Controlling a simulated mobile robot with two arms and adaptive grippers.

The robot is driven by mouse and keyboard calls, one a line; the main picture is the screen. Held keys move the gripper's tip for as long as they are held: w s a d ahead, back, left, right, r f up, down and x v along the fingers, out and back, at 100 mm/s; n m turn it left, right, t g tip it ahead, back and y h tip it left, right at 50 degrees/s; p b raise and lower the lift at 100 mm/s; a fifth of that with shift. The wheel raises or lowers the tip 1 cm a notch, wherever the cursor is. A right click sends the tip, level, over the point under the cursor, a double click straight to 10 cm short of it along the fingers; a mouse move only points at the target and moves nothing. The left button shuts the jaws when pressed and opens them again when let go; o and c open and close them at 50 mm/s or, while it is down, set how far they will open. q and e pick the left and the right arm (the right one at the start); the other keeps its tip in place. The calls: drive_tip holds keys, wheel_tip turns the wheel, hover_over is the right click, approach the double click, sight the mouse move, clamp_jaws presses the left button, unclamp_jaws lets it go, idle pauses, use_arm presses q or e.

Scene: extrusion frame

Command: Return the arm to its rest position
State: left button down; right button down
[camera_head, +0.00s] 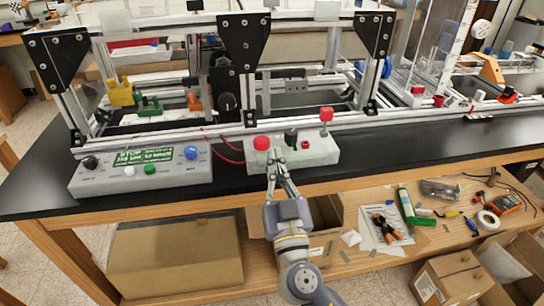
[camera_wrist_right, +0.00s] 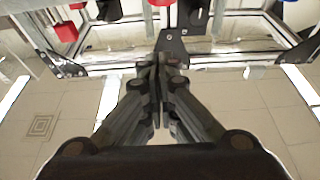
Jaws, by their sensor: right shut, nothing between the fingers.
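My right gripper (camera_head: 278,160) is shut and empty. In the head view its fingertips are at the front of the white control box (camera_head: 318,152), just below the red round button (camera_head: 262,143); I cannot tell whether they touch it. My right arm reaches up from the bottom middle of the picture. In the right wrist view the shut fingers (camera_wrist_right: 157,65) point toward a black bracket and metal profiles. My left gripper is not in view.
An extrusion frame (camera_head: 300,118) stands along the black bench top (camera_head: 400,150). A control box with a green display (camera_head: 145,157) sits at left. The lower wooden shelf holds a cardboard box (camera_head: 175,255), pliers, tape (camera_head: 488,219) and a multimeter (camera_head: 507,204).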

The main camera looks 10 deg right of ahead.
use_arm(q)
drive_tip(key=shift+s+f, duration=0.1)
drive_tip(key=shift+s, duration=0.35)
